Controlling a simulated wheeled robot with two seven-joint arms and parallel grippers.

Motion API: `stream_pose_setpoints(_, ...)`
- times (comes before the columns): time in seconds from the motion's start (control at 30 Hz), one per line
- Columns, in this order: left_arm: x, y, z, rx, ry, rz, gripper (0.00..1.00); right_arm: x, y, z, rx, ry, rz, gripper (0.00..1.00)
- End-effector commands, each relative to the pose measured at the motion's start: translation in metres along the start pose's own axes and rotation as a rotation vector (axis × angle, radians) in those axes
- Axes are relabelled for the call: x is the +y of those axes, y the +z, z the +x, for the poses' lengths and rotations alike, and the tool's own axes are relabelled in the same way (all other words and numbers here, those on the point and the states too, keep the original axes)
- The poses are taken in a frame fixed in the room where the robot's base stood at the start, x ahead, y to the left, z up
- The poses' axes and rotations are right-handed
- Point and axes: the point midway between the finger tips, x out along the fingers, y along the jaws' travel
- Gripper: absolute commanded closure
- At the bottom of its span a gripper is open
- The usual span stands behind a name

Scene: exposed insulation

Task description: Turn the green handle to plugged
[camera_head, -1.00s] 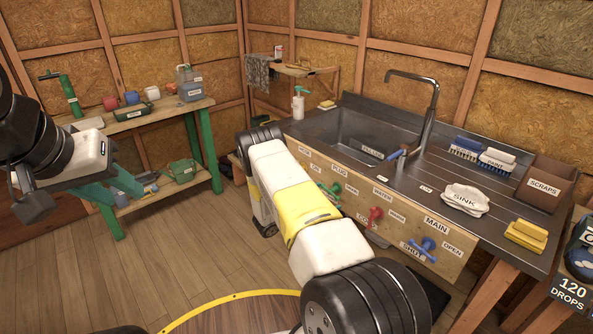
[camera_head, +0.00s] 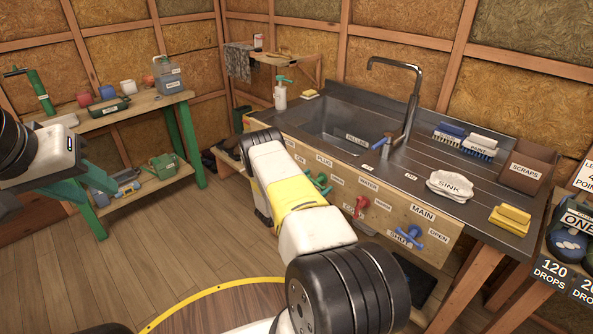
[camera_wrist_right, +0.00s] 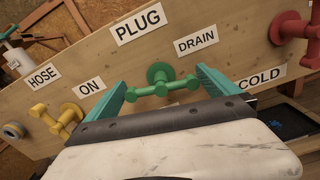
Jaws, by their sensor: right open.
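The green handle (camera_wrist_right: 160,78) sits on the wooden panel under the PLUG label (camera_wrist_right: 138,25), with a DRAIN label (camera_wrist_right: 197,41) at its upper right. Its bar lies roughly level across its round mount. My right gripper (camera_wrist_right: 162,84) is open, with one teal finger on each side of the handle; contact cannot be made out. In the head view the green handle (camera_head: 320,184) shows beside my right arm, which hides the right gripper. My left gripper (camera_head: 88,186) is far left, its teal fingers spread and empty, before the workbench.
Close to the green handle are a yellow valve (camera_wrist_right: 62,120) on the left and a red valve (camera_wrist_right: 296,33) on the right. A blue handle (camera_head: 408,236) is further right. The sink counter (camera_head: 400,180) stands above the panel. Open floor (camera_head: 130,250) lies at left.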

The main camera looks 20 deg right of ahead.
Motion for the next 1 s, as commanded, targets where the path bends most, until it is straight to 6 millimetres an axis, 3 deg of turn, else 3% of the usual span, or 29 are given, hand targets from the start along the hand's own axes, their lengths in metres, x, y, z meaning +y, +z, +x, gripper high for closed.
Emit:
stream_pose_setpoints(0.1,0.0000,0.0000,0.0000,0.000,0.000,0.000,0.64,-0.0001,-0.0001,-0.0002,0.000,0.000,0.000,0.00)
stream_pose_setpoints(0.37,0.0000,0.0000,0.0000,0.000,0.000,0.000,0.64,0.0000,-0.0001,-0.0003,0.000,0.000,0.000,0.50)
stream_pose_setpoints(0.67,0.0000,0.0000,0.0000,0.000,0.000,0.000,0.64,0.0003,-0.0002,-0.0007,0.001,0.001,0.039,0.50)
stream_pose_setpoints(1.0,0.0000,0.0000,0.0000,0.000,0.000,0.000,0.64,0.0001,-0.0004,-0.0014,0.000,0.003,0.261,0.50)
